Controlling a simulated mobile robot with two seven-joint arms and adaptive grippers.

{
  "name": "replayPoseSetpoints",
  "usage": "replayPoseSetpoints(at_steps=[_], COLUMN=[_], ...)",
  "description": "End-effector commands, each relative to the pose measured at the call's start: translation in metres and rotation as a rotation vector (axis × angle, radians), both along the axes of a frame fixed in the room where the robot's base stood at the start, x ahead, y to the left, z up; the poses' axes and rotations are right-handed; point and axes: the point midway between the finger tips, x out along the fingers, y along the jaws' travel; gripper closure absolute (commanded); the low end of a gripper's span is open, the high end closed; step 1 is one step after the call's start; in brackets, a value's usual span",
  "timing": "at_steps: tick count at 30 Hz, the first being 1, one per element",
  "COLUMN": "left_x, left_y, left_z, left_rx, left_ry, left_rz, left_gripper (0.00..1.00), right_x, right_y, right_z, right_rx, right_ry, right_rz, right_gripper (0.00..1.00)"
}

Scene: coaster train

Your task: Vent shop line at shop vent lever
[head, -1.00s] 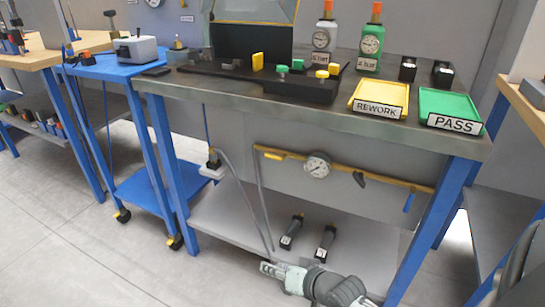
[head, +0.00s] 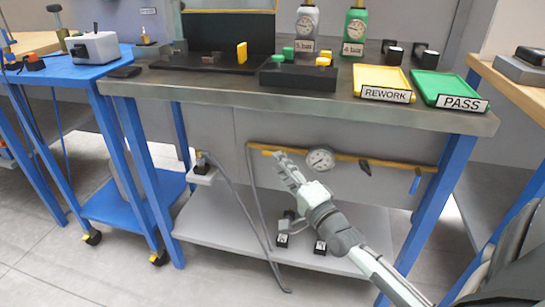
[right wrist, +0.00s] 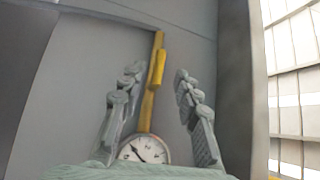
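The shop line is a yellow pipe (head: 345,157) under the bench top. It carries a round white gauge (head: 320,159), which also shows in the right wrist view (right wrist: 144,150). A yellow lever (right wrist: 158,68) lies along the pipe beyond the gauge. A blue lever (head: 415,184) hangs down near the pipe's right end. I cannot read which one is labelled as the vent lever. My right gripper (head: 285,165) is open and empty, in front of the pipe left of the gauge. In the wrist view its fingers (right wrist: 153,85) stand either side of the yellow lever, apart from it. My left gripper is out of view.
The bench top (head: 215,87) overhangs the pipe. Yellow REWORK (head: 386,95) and green PASS (head: 458,104) trays sit on it. A grey hose (head: 236,205) runs down at the left. Two dark cylinders stand on the lower shelf (head: 215,225), and a blue leg (head: 440,195) is at right.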

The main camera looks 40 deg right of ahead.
Motion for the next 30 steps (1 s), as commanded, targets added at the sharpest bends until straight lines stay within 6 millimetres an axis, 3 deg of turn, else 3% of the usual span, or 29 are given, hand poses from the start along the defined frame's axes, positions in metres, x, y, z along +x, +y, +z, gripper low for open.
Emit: replayPoseSetpoints(at_steps=[3, 8, 18, 26, 30], left_x=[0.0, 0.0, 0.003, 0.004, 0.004], left_y=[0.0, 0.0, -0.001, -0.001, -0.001], left_z=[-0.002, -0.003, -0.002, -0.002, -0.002], left_rx=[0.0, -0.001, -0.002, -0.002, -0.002], left_ry=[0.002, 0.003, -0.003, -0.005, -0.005], left_rz=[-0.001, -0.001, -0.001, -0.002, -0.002], left_gripper=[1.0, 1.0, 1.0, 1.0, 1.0], right_x=[0.02, 0.036, 0.041, 0.041, 0.041], right_y=[-0.001, -0.002, -0.002, -0.002, -0.002], right_z=[0.004, 0.005, 0.005, 0.005, 0.005], right_rx=[0.0, -0.002, -0.003, -0.003, -0.003], right_ry=[-0.002, 0.001, 0.003, 0.003, 0.003], right_rz=[0.0, 0.001, 0.001, 0.001, 0.001], right_gripper=[0.68, 0.68, 0.68, 0.99, 1.0])
